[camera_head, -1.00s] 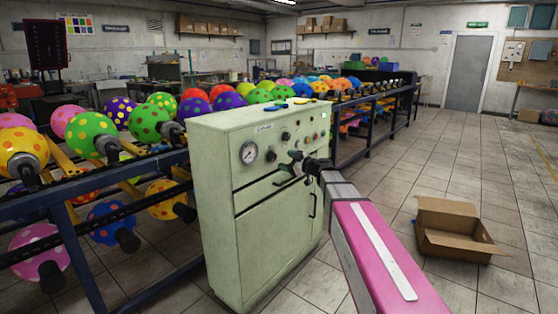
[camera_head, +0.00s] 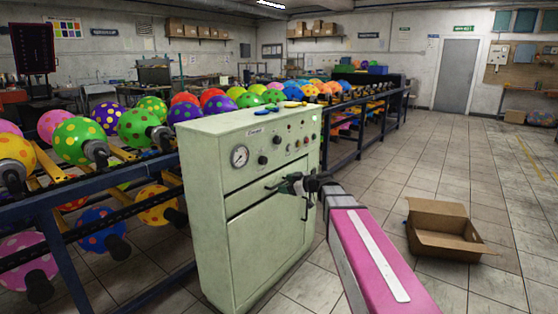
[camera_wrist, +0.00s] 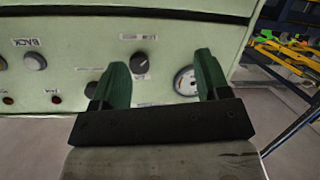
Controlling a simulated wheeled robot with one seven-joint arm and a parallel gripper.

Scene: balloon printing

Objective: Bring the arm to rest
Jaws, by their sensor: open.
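My gripper (camera_head: 285,183) is at the end of my pink arm, in front of the pale green control cabinet (camera_head: 245,235). In the wrist view my gripper (camera_wrist: 162,85) shows two green fingers spread apart with nothing between them. Behind the fingers the wrist view shows the cabinet panel (camera_wrist: 80,40) with a black knob (camera_wrist: 139,62), a gauge (camera_wrist: 186,80) partly hidden by the right finger, and buttons at the left. Whether the fingertips touch the cabinet cannot be told.
Racks of spotted balloons (camera_head: 76,141) stand left of and behind the cabinet. An open cardboard box (camera_head: 440,231) lies on the floor at the right. Several small coloured items (camera_head: 290,104) lie on the cabinet top. The tiled floor at the right is mostly clear.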

